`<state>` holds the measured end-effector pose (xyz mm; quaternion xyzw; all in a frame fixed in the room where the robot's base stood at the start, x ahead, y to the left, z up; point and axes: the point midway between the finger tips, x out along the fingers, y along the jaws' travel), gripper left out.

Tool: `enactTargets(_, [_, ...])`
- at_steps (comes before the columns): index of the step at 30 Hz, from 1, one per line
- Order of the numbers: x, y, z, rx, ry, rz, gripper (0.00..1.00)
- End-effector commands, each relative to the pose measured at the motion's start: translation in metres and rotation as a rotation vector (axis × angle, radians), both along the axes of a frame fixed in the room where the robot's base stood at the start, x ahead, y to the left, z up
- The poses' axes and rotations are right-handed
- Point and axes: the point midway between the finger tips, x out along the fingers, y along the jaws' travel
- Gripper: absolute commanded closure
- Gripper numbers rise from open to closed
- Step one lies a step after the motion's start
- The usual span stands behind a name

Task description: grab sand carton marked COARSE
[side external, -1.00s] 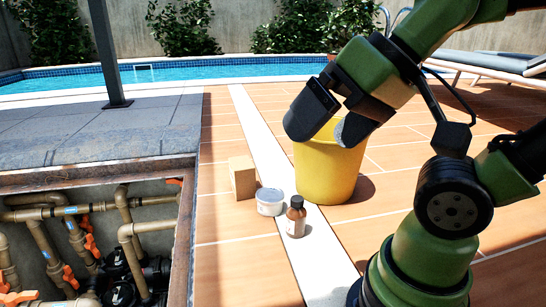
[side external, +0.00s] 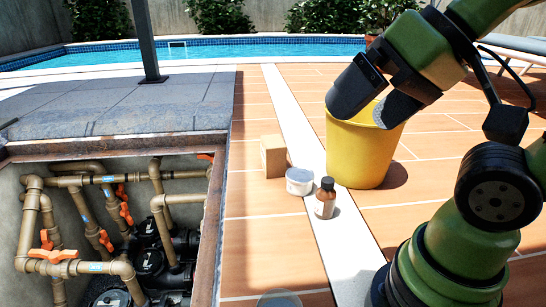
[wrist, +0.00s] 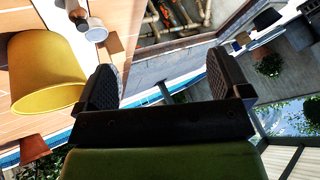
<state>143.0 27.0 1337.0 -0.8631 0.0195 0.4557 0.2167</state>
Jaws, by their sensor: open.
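A small brown carton (side external: 274,156) stands on the orange tiles, left of the pale tile strip; I cannot read any marking on it. In the wrist view the carton (wrist: 116,45) shows near the upper left, beyond the left finger. My gripper (side external: 368,105) is raised, open and empty, in front of the yellow bucket's upper part in the side view and well apart from the carton. Both fingers of my gripper also show in the wrist view (wrist: 160,78), with nothing between them.
A yellow bucket (side external: 362,150) stands right of the carton. A white tub (side external: 299,182) and a brown bottle (side external: 325,199) stand close by the carton. An open pit with pipes (side external: 115,225) lies to the left. A clear round item (side external: 278,299) shows at the bottom edge.

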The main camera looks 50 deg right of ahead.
Motion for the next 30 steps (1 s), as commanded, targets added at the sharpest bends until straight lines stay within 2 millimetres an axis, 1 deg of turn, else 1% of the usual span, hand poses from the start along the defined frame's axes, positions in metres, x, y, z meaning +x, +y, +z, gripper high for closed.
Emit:
enactTargets(8, [0.001,0.000,0.001,-0.001,0.001,-0.002,0.06])
enactTargets(11, [0.011,-0.003,0.005,-0.008,0.012,-0.016,0.06])
enactTargets(13, [0.027,-0.009,0.011,-0.023,0.028,-0.036,0.06])
enactTargets(14, [0.035,-0.012,0.013,-0.030,0.036,-0.047,0.06])
enactTargets(17, [0.072,-0.026,0.019,-0.059,0.069,-0.094,0.06])
enactTargets(18, [0.089,-0.033,0.020,-0.072,0.081,-0.113,0.06])
enactTargets(20, [0.113,-0.045,0.019,-0.090,0.101,-0.142,0.06])
enactTargets(21, [0.129,-0.053,0.016,-0.102,0.114,-0.159,0.06])
enactTargets(22, [0.141,-0.060,0.013,-0.110,0.125,-0.173,0.06])
enactTargets(24, [0.168,-0.076,0.004,-0.130,0.149,-0.204,0.06])
enactTargets(26, [0.190,-0.090,-0.007,-0.147,0.168,-0.230,0.06])
enactTargets(27, [0.204,-0.101,-0.016,-0.158,0.182,-0.247,0.06])
enactTargets(29, [0.224,-0.117,-0.032,-0.176,0.201,-0.271,0.06])
enactTargets(30, [0.236,-0.128,-0.044,-0.185,0.215,-0.289,0.06])
